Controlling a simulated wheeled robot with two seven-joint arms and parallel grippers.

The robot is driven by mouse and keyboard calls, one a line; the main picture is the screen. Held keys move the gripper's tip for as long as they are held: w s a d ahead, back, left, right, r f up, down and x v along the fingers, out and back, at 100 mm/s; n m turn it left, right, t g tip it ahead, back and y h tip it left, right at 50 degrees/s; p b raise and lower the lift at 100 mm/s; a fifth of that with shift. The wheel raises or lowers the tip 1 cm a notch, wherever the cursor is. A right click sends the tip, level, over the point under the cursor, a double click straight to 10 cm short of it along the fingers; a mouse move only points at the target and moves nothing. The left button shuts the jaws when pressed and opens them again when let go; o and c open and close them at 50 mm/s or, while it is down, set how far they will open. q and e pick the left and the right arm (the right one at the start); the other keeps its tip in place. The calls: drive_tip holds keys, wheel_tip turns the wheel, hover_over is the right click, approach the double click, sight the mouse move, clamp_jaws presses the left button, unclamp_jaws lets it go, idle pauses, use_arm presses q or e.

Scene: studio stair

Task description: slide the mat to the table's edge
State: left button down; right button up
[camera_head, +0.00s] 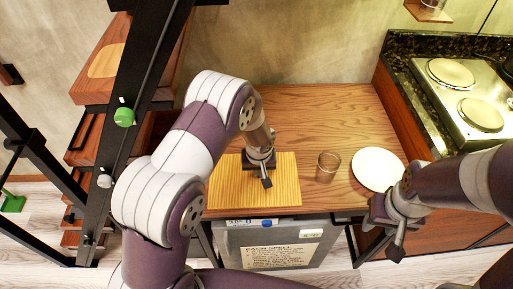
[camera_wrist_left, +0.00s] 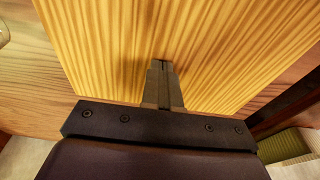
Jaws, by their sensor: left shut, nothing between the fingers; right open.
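The mat (camera_head: 284,188) is a yellow striped rectangle lying on the wooden table (camera_head: 315,105), with its near side by the table's front edge. My left gripper (camera_head: 266,183) is shut and empty, pointing down at the middle of the mat; my arm hides part of the mat. In the left wrist view, the shut fingertips (camera_wrist_left: 160,66) are over the mat (camera_wrist_left: 225,45); I cannot tell whether they press on it. My right gripper (camera_head: 392,250) is open and empty, in front of the table's right part, below the plate.
A brown glass (camera_head: 327,167) stands just right of the mat. A white plate (camera_head: 377,169) lies further right. A counter with a hob (camera_head: 465,95) bounds the table's right side. A black stair frame (camera_head: 135,110) stands left. The table's back is clear.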

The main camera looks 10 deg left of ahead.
use_arm(q)
drive_tip(key=shift+s+a+r+p, duration=0.2)
drive_tip(key=shift+s+p, duration=0.2)
drive_tip(key=shift+p, duration=0.2)
drive_tip(key=shift+w+f, duration=0.1)
drive_tip(key=shift+w, duration=0.05)
drive_tip(key=shift+w+a, duration=0.1)
drive_tip(key=s+d+b, duration=0.1)
drive_tip(key=s, duration=0.3)
drive_tip(key=s+d+b, duration=0.1)
drive_tip(key=s, duration=0.2)
drive_tip(key=s+d+b, duration=0.1)
drive_tip(key=s+b, duration=0.1)
drive_tip(key=s, duration=0.2)
drive_tip(key=shift+s+d+r, duration=0.25)
drive_tip(key=shift+s+d, duration=0.05)
drive_tip(key=shift+d, duration=0.1)
drive_tip(key=shift+m, duration=0.3)
drive_tip(key=s+a+r+m+p, duration=0.1)
drive_tip(key=s+a+r+p, duration=0.1)
drive_tip(key=r, duration=0.7)
drive_tip(key=s+a+r+m+p, duration=0.1)
drive_tip(key=s+a+r+p, duration=0.2)
drive_tip(key=r, duration=0.6)
drive_tip(key=s+a, duration=0.2)
drive_tip(key=a, duration=0.1)
drive_tip(key=shift+a+r+m+g+h, duration=0.3)
drive_tip(key=shift+a+m, duration=0.1)
